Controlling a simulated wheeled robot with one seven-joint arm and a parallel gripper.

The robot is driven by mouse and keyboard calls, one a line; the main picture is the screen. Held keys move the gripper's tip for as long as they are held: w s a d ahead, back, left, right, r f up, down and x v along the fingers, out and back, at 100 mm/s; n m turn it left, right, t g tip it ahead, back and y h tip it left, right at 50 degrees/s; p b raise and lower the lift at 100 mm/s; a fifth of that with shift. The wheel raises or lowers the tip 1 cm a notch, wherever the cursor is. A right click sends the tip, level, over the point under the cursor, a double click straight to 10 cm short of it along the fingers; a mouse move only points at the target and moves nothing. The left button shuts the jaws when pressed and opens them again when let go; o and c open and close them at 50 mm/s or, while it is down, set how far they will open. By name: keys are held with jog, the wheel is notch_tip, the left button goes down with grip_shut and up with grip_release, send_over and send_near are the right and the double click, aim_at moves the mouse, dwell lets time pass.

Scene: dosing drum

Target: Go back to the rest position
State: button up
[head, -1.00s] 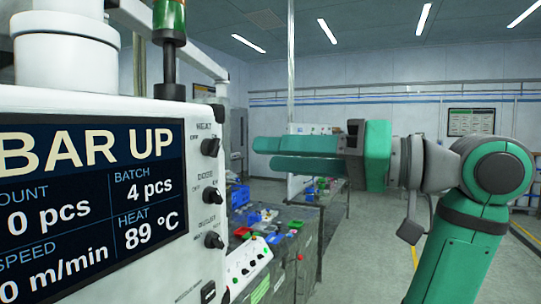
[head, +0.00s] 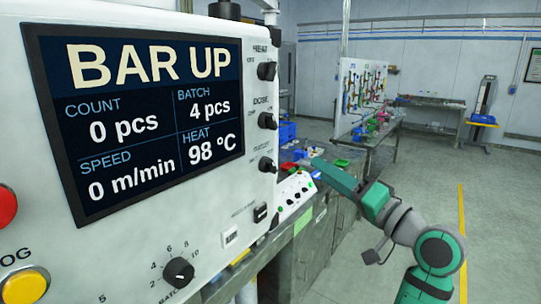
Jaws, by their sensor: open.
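My gripper (head: 322,170) is green and open, with nothing seen between its fingers. It points left toward the machine, in the lower right middle of the head view, apart from the machine's control panel (head: 215,200). One finger largely hides the other. The panel's screen (head: 140,115) reads BAR UP, count 0 pcs, batch 4 pcs, speed 0 m/min and heat 98 °C. The heat knob (head: 267,71), dose knob (head: 267,121) and a third knob (head: 267,165) run down the panel's right side.
A batch knob (head: 178,272), a yellow button (head: 25,285) and a red button (head: 5,207) are on the panel's lower left. A grey bench (head: 315,240) with a small white control box (head: 292,195) stands behind my gripper. The floor at right is open.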

notch_tip(320, 180, down, 33)
jog(key=a+m+t+h, duration=0.2)
jog(key=m+h, duration=0.4)
jog(key=h, duration=0.2)
jog(key=s+a+f+h, duration=0.3)
jog(key=s+f, duration=0.5)
jog(key=f, duration=0.3)
jog(key=s+a+f+n+g+h, duration=0.1)
jog(key=s+a+f, duration=0.1)
jog(key=s+f, duration=0.5)
jog(key=s+a+f+n+g+h, duration=0.1)
jog(key=s+f, duration=0.2)
jog(key=s, duration=0.7)
jog(key=s+a+r+n, duration=0.2)
jog(key=s+n, duration=0.1)
jog(key=s, duration=0.7)
jog(key=s+a+r+n+y, duration=0.1)
jog(key=s+a+r+n, duration=0.1)
jog(key=s, duration=0.9)
jog(key=shift+s+a+r+n+g, duration=0.2)
jog(key=shift+s+a+n+g, duration=0.1)
jog(key=shift+a+n, duration=0.3)
jog(key=c, duration=0.3)
